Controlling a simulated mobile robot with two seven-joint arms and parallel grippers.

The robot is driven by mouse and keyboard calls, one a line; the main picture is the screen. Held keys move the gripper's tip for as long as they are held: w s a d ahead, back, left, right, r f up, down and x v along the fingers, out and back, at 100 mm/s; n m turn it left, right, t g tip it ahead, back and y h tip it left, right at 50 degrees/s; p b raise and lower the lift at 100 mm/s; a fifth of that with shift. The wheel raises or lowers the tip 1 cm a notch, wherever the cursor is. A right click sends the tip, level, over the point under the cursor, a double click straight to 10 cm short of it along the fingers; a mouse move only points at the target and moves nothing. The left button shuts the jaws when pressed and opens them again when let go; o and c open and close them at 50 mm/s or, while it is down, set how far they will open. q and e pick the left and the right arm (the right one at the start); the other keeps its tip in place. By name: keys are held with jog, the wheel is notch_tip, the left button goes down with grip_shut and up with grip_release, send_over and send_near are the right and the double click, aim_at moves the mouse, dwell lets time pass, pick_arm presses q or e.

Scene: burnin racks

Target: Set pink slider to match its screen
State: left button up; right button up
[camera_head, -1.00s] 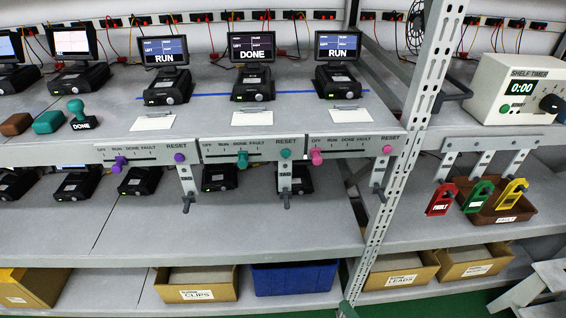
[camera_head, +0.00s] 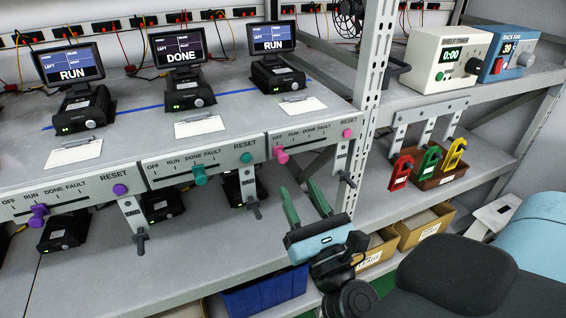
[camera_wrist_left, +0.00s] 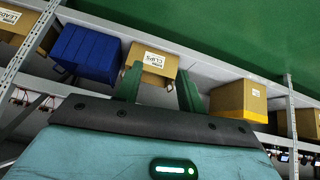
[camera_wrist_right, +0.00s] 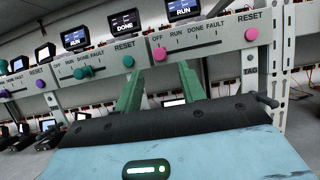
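The pink slider (camera_head: 281,155) sits at the OFF end of the right-hand panel's scale; it also shows in the right wrist view (camera_wrist_right: 163,54), under OFF. The screen above that panel (camera_head: 273,37) reads RUN. A pink reset button (camera_head: 347,133) is at the panel's right end. My right gripper (camera_head: 304,187) is open and empty, below and in front of the pink slider, not touching it. Its fingers in the right wrist view (camera_wrist_right: 161,70) point up toward the panel. My left gripper (camera_wrist_left: 157,70) is open and empty, facing the lower boxes; it is outside the head view.
The teal slider (camera_head: 199,174) and purple slider (camera_head: 38,216) sit on neighbouring panels to the left. A tag lever (camera_head: 346,178) hangs right of the pink panel. A rack post (camera_head: 368,100) stands beyond it.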

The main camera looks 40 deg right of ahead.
aim_at(284, 160)
jog(key=p+x, duration=0.3)
jog(key=x, duration=0.3)
jog(key=shift+r, duration=0.2)
jog(key=shift+w, duration=0.55)
pick_arm(q)
jog(key=shift+t, duration=0.3)
jog(key=r, duration=0.1)
jog(key=w+r, duration=0.1)
jog(key=r, duration=0.2)
jog(key=shift+w+a, duration=0.25)
jog(key=shift+w, duration=0.15)
pick_arm(e)
jog(key=shift+d, duration=0.1)
pick_arm(q)
jog(key=shift+w+r, duration=0.1)
jog(key=shift+w, duration=0.1)
pick_arm(e)
grip_shut()
